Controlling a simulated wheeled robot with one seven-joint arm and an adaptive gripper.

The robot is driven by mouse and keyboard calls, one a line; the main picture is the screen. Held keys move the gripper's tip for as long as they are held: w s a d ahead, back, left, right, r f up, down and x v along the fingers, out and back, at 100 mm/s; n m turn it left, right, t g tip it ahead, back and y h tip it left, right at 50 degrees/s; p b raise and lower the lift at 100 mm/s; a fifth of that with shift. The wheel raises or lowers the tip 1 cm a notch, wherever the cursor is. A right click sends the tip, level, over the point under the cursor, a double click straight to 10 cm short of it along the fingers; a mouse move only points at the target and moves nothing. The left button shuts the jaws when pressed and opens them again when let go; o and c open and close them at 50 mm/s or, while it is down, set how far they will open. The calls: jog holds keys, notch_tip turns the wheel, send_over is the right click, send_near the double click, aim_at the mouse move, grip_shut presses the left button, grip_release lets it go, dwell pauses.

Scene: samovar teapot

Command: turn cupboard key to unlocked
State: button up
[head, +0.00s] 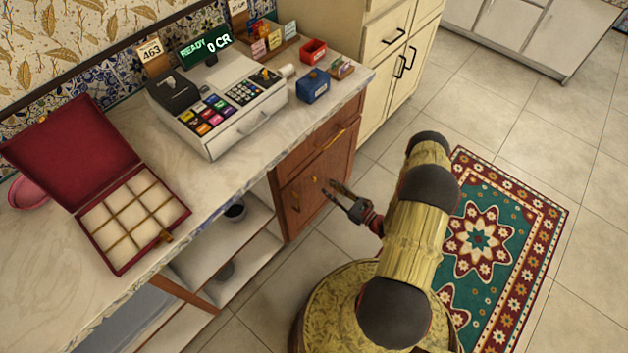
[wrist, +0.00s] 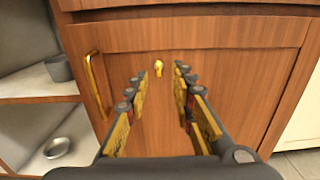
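The brown wooden cupboard (head: 317,195) is under the counter, with its door closed. In the wrist view the door (wrist: 221,75) fills the middle. A small gold key (wrist: 158,68) sits in the door's upper part, right of a gold handle (wrist: 96,85). In the head view the key (head: 314,179) is tiny and its turn angle is too small to tell. My gripper (wrist: 160,82) is open and empty, its fingers either side of the key's line in the wrist view. In the head view my gripper (head: 333,191) is just in front of the door, apparently short of the key.
A drawer (head: 320,147) is above the door. Open shelves (head: 232,248) with dark pots are left of the cupboard. The counter holds a cash register (head: 222,113) and an open red box (head: 133,210). A patterned rug (head: 490,240) lies on the floor at right.

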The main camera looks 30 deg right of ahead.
aim_at(315, 179)
jog(key=b+x, duration=0.2)
jog(key=x, duration=0.5)
jog(key=shift+w+a, duration=0.2)
jog(key=shift+w, duration=0.05)
jog(key=c, duration=0.4)
grip_shut()
jog(key=shift+f, duration=0.1)
